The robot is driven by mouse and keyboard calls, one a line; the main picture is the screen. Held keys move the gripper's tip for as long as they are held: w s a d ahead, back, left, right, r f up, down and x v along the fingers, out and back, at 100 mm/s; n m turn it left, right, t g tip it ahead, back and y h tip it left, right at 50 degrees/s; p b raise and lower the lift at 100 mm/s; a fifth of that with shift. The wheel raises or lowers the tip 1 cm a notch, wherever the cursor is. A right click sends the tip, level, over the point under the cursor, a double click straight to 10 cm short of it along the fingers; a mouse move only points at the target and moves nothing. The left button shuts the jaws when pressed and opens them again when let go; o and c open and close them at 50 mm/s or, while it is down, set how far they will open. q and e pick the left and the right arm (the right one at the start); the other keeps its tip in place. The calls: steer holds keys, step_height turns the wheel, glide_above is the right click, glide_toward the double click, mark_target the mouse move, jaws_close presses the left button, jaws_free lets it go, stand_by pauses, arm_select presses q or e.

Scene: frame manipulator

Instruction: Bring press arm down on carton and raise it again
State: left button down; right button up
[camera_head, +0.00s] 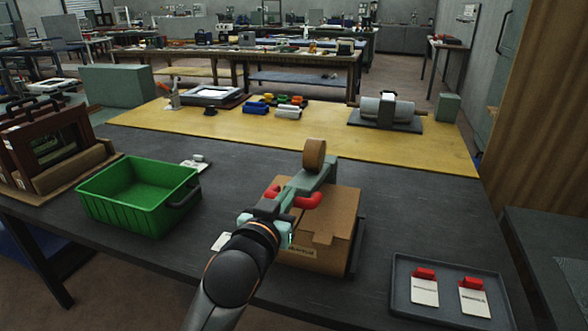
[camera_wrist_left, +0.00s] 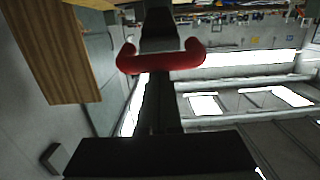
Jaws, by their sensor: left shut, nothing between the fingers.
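A brown carton (camera_head: 335,230) stands at the front middle of the dark table. Above it is the raised, tilted grey-green press arm (camera_head: 306,178), with a round wooden piece (camera_head: 314,153) at its far upper end. A red curved crosspiece (camera_wrist_left: 160,60) spans the wrist view, and its two red ends show in the head view. My left gripper (camera_head: 284,206) is shut and empty beside the crosspiece, over the carton's near left side. Whether it touches the crosspiece I cannot tell. My right gripper is not in view.
A green crate (camera_head: 140,212) stands left of the carton. A dark tray (camera_head: 443,310) with two red-clipped cards (camera_head: 424,288) lies at the front right. Wooden frames (camera_head: 62,150) stand at the far left. A yellow mat (camera_head: 225,128) with tools lies behind.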

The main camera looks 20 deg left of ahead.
arm_select(q)
step_height(320, 180, down, 9)
steer(key=s+t+b, duration=0.1)
steer(key=b, duration=0.5)
steer(key=shift+s+r+t, duration=0.15)
steer(key=shift+r+t, duration=0.05)
steer(key=shift+t, duration=0.2)
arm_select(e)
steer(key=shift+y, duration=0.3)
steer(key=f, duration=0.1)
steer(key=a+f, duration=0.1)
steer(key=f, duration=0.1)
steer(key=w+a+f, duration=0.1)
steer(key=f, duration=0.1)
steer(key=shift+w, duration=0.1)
